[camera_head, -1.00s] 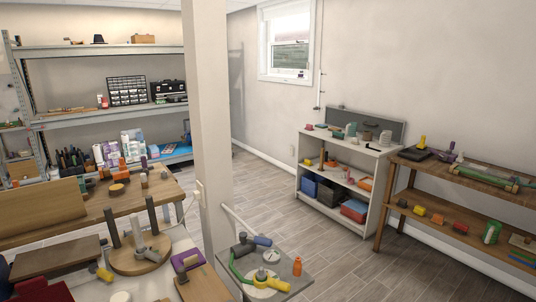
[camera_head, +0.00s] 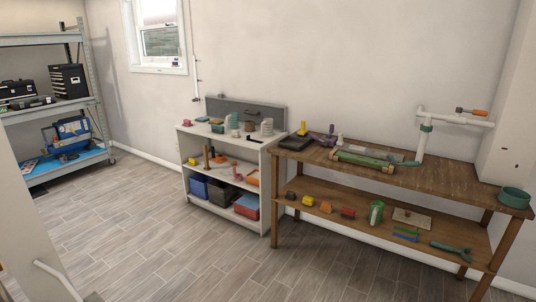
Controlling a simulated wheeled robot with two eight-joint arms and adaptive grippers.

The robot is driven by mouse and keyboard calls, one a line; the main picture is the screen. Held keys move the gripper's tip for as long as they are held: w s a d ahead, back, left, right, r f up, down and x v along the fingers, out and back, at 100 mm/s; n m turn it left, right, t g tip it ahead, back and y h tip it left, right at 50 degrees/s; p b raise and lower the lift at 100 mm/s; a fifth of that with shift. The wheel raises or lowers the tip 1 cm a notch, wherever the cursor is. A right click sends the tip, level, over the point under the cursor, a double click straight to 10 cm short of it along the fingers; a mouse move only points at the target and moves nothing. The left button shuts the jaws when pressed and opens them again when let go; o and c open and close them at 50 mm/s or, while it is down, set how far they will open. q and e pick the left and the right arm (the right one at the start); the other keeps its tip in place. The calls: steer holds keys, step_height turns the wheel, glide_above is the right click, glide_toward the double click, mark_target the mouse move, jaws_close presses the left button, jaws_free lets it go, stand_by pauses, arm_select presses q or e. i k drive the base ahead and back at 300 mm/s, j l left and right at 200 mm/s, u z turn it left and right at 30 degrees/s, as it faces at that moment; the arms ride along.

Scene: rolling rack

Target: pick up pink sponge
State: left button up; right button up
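I cannot pick out a pink sponge with certainty. A small pinkish block (camera_head: 202,119) lies at the left end of the top of the white shelf unit (camera_head: 184,160), across the room. It is too small to tell what it is. Another pinkish item (camera_head: 237,173) sits on the middle shelf of that unit, also unclear. Neither of my grippers shows in the head view.
A wooden two-level workbench (camera_head: 455,186) with several tools and blocks stands right of the white unit. A metal rack (camera_head: 45,108) stands at the left. Open tiled floor (camera_head: 165,235) lies before them. A white pipe (camera_head: 55,277) shows at lower left.

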mark_target(186, 122)
steer(key=i+l+z, duration=0.15)
steer(key=i, duration=0.25)
steer(key=i+l+z, duration=0.2)
steer(key=i, duration=0.25)
steer(key=i+j+u, duration=0.1)
steer(key=i+u, duration=0.95)
steer(key=i+l+u, duration=0.1)
steer(key=i+u, duration=0.4)
steer(key=i, duration=1.25)
